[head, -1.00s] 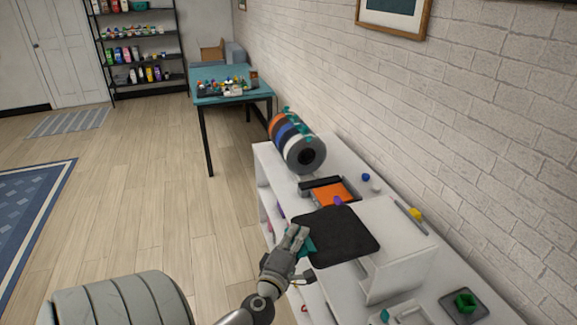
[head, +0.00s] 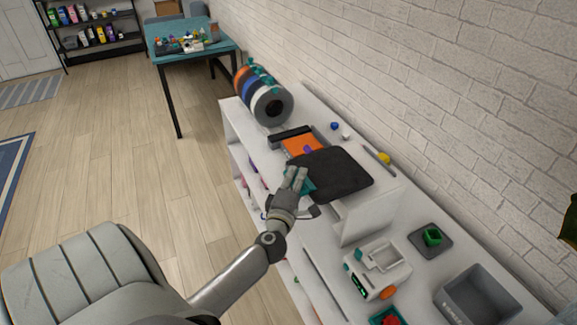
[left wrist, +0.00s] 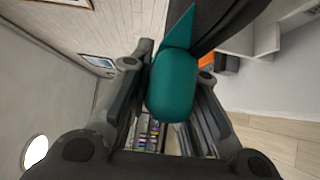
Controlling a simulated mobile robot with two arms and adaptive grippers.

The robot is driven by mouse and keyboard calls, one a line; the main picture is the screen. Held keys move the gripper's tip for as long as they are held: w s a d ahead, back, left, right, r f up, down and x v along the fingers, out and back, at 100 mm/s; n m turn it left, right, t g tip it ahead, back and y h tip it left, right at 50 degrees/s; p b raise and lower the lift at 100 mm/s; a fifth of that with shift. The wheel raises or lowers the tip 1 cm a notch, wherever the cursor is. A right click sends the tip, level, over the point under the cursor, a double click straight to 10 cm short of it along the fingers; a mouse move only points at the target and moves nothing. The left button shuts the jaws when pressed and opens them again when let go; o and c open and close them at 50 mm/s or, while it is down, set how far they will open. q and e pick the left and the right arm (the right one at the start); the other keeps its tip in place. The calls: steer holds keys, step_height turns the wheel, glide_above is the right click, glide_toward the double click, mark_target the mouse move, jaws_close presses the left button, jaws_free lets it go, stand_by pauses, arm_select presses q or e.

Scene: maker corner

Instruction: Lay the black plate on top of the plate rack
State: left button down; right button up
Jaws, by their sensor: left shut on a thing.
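The black plate (head: 340,175) is a flat dark square with a teal grip tab, held roughly level over the white shelf unit. My left gripper (head: 296,183) is shut on the teal tab at the plate's left edge. In the left wrist view the teal tab (left wrist: 174,85) sits between the fingers, and the dark plate (left wrist: 228,22) extends away above it. A white box-like stand (head: 370,216), possibly the plate rack, is under the plate's near right part. The plate hides much of its top; I cannot tell whether they touch. My right gripper is out of view.
An orange square in a dark-edged holder (head: 299,145) lies just behind the plate. A spool stack (head: 264,95) stands farther back. A white device (head: 376,272), a green part on a dark pad (head: 431,238) and a grey bin (head: 480,300) are nearer. The brick wall bounds the right.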

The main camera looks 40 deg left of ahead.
mark_target(322, 170)
arm_select(q)
steer(key=shift+w+d, duration=0.25)
steer(key=shift+w, duration=0.3)
steer(key=shift+w+d, duration=0.2)
steer(key=shift+w, duration=0.3)
steer(key=shift+w+d+b, duration=0.35)
steer(key=shift+w, duration=0.45)
steer(key=shift+w+d+b, duration=0.3)
steer(key=shift+w+b, duration=0.1)
steer(key=shift+w, duration=0.45)
steer(key=shift+w+d+b, duration=0.35)
steer(key=shift+w, duration=0.45)
steer(key=shift+w+d+f, duration=0.1)
steer(key=shift+w+f, duration=0.05)
steer(key=shift+w, duration=0.1)
steer(key=shift+f+b, duration=0.9)
steer(key=shift+f, duration=0.15)
steer(key=c, duration=1.3)
jaws_free()
steer(key=shift+o, duration=0.2)
steer(key=shift+f, duration=0.1)
steer(key=o, duration=1.2)
